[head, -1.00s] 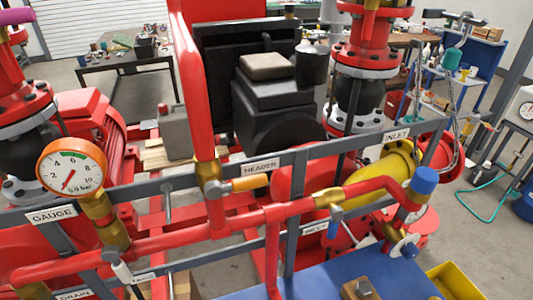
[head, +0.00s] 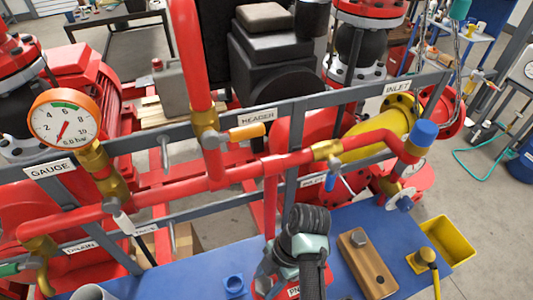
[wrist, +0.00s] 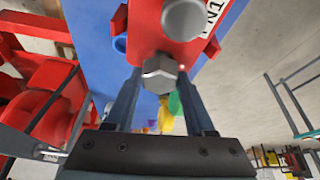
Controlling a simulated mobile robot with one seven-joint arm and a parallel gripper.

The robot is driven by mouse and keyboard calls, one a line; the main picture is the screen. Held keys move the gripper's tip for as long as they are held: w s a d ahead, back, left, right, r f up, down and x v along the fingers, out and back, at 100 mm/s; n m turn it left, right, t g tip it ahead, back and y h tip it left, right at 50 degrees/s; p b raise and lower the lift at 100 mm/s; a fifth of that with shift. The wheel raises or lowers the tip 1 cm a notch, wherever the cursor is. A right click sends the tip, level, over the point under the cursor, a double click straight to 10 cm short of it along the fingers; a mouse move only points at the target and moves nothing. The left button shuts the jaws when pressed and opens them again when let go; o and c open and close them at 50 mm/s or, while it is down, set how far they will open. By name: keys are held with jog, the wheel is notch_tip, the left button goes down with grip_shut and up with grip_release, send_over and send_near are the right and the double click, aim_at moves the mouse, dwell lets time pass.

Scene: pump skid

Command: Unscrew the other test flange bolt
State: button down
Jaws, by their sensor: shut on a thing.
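The red test flange (wrist: 150,28) fills the top of the wrist view, with part of a "PN" label on it. A grey hex bolt head (wrist: 159,82) sits at its near edge, between the two fingers of my gripper (wrist: 160,76). The fingers are shut on this bolt head. A second, round grey end (wrist: 184,18) shows farther up on the flange. In the head view my arm reaches down over the blue bench, and a part of the red flange (head: 262,284) shows under it. The fingertips are hidden there.
A wooden block (head: 372,278) with a grey bolt stands on the blue bench (head: 205,268), right of my arm. A small blue fitting (head: 234,285) lies left of it. A yellow bin (head: 451,243) is at the right.

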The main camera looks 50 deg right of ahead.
jog(key=shift+c, duration=0.9)
grip_release()
jog(key=shift+a, duration=0.3)
jog(key=shift+d, duration=0.1)
jog(key=shift+s+d+r, duration=0.1)
jog(key=shift+d+r, duration=0.15)
jog(key=shift+r, duration=0.25)
jog(key=p+v, duration=0.9)
jog(key=v, duration=0.2)
jog(key=shift+d+r+p, duration=0.2)
jog(key=shift+r+p, duration=0.15)
jog(key=shift+p, duration=0.05)
